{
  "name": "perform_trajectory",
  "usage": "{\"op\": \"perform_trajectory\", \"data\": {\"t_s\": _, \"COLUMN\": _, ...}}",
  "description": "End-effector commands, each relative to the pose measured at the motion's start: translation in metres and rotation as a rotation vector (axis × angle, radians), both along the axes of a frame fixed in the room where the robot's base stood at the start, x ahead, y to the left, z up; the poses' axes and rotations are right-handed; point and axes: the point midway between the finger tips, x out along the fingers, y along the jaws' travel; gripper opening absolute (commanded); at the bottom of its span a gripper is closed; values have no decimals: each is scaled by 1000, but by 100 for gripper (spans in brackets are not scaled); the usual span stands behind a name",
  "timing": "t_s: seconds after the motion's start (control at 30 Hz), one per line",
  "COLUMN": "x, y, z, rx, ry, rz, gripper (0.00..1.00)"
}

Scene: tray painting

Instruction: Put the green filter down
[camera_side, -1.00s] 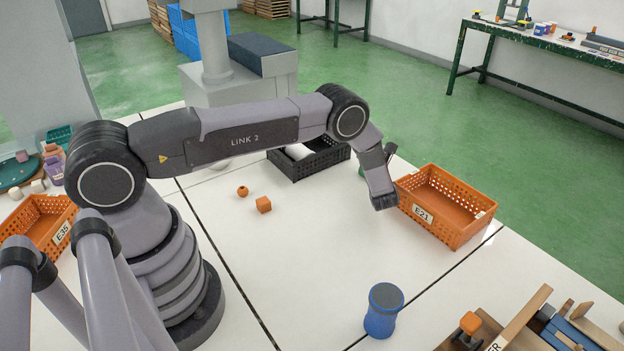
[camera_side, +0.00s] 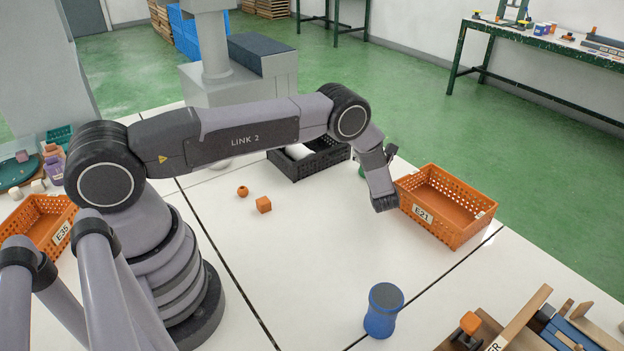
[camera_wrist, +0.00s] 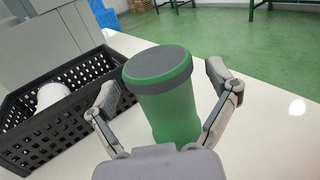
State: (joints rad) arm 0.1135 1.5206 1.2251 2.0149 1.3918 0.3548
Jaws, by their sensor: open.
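The green filter (camera_wrist: 170,112) is a green cylinder with a grey band and a grey top. In the wrist view it stands between the two fingers of my gripper (camera_wrist: 162,82), with white table showing between it and each finger. My gripper is open around it and not closed on it. My palm hides the filter's base, so I cannot see its contact with the table. In the side view only a sliver of the filter (camera_side: 362,172) shows behind my wrist, and my gripper (camera_side: 388,153) is mostly hidden.
A black crate (camera_wrist: 30,140) with a white item in it stands left of the filter. An orange crate E21 (camera_side: 474,228) stands right of my wrist. An orange cube (camera_side: 264,204), an orange ball (camera_side: 242,191) and a blue filter-like cylinder (camera_side: 382,315) are on the white table.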

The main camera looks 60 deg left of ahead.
Motion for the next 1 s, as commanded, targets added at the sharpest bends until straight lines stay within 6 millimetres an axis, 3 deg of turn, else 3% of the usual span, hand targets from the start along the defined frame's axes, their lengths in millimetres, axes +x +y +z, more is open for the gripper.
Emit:
{"op": "perform_trajectory", "data": {"t_s": 0.4, "x": -48, "y": -73, "z": 0, "rx": 3, "ry": 2, "rz": -5, "gripper": 87}}
{"op": "perform_trajectory", "data": {"t_s": 0.67, "x": -62, "y": -93, "z": 4, "rx": -6, "ry": -5, "rz": 7, "gripper": 87}}
{"op": "perform_trajectory", "data": {"t_s": 0.77, "x": -63, "y": -88, "z": 23, "rx": -37, "ry": -27, "rz": 49, "gripper": 87}}
{"op": "perform_trajectory", "data": {"t_s": 0.83, "x": -64, "y": -80, "z": 51, "rx": -88, "ry": -60, "rz": 114, "gripper": 87}}
{"op": "perform_trajectory", "data": {"t_s": 1.0, "x": -95, "y": -47, "z": 150, "rx": -318, "ry": -192, "rz": 370, "gripper": 87}}
